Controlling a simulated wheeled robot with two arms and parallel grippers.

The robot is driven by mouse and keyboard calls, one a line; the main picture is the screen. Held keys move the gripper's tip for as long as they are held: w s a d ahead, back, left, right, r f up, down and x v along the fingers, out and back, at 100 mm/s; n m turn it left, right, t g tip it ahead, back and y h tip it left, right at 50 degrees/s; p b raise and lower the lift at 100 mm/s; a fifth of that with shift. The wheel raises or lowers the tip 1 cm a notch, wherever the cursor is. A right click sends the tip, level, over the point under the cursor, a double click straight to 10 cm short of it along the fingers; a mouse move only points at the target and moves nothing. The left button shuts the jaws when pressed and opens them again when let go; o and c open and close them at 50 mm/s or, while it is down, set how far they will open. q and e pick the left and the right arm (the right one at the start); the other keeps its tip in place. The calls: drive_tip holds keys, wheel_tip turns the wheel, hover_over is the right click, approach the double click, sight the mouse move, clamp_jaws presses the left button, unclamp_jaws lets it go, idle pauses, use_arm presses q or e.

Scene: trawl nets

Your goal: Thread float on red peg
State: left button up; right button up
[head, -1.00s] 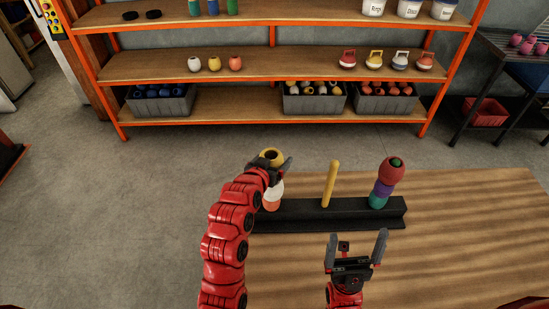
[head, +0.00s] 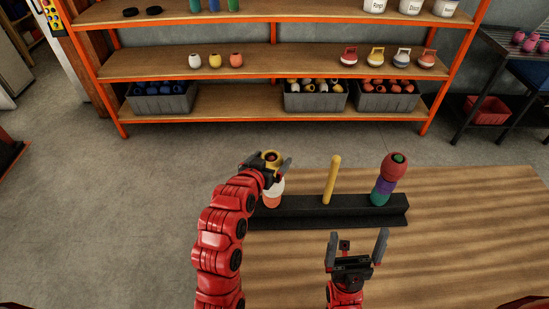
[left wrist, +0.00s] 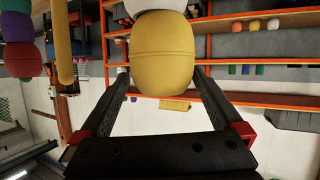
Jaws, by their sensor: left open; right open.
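A yellow float (head: 271,155) sits at the top of the left stack on the black rack (head: 325,214), above a white float (head: 275,185) and an orange float (head: 271,199). A dark reddish spot shows in its hole; I cannot tell whether that is a red peg tip. My left gripper (head: 266,168) is open, its fingers on either side of the yellow float. In the left wrist view the yellow float (left wrist: 163,55) is between the spread fingers, with slight gaps. My right gripper (head: 358,247) is open and empty in front of the rack.
A bare yellow peg (head: 332,180) stands mid-rack. The right peg carries a red float (head: 393,168), a purple float (head: 385,184) and a green float (head: 379,198). The wooden table (head: 470,240) is clear to the right. A shelf unit (head: 180,65) stands behind.

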use_arm(q)
drive_tip(key=shift+v, duration=0.9)
drive_tip(key=p+v, duration=0.1)
drive_tip(key=v, duration=0.1)
drive_tip(key=p+v, duration=0.1)
drive_tip(key=v, duration=0.1)
drive_tip(key=shift+r, duration=0.3)
drive_tip(key=p+v, duration=0.8)
drive_tip(key=p, duration=0.4)
drive_tip(key=shift+f, duration=0.25)
drive_tip(key=shift+a+f, duration=0.1)
